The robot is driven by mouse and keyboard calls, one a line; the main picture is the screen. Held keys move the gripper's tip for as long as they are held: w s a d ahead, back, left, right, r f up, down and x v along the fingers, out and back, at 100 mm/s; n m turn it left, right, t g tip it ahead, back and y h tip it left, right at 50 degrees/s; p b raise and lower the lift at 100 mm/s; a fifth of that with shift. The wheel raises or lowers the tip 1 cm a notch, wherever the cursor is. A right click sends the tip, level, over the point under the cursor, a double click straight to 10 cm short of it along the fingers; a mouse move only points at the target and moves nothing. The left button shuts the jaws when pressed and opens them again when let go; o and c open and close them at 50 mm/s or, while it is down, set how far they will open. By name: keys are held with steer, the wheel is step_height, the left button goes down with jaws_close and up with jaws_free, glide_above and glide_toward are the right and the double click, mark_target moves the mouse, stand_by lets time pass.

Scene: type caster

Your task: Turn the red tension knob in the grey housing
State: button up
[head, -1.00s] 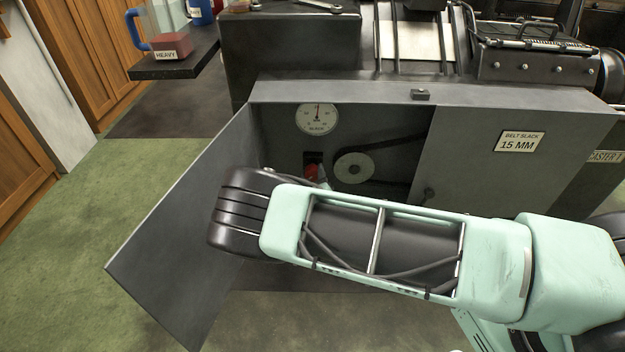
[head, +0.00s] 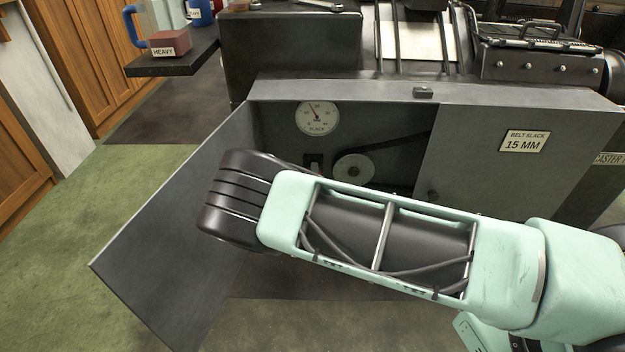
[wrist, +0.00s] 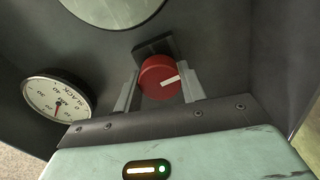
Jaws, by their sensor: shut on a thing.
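The red tension knob (wrist: 160,77) sits on a dark square mount inside the grey housing (head: 385,92). A white mark on its face points right in the wrist view. My gripper (wrist: 158,88) has one finger on each side of the knob and is shut on it. In the head view my forearm and wrist hide the knob and the fingers. A round white SLACK gauge (head: 317,118) is on the housing's back wall above the knob, its needle tilted up and left. The gauge also shows in the wrist view (wrist: 57,98).
A pulley and belt (head: 353,168) are right of the knob. The housing's open door (head: 165,235) stands left of my wrist. A plate reading BELT SLACK 15 MM (head: 525,141) is on the front panel. A shelf with a HEAVY block (head: 169,43) is at upper left.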

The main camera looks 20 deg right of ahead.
steer(key=shift+a+n, duration=0.1)
steer(key=shift+n, duration=0.6)
steer(key=o, duration=1)
steer(key=shift+c, duration=0.2)
steer(key=p+v, duration=0.3)
steer(key=v, duration=1.4)
steer(key=shift+s, duration=0.2)
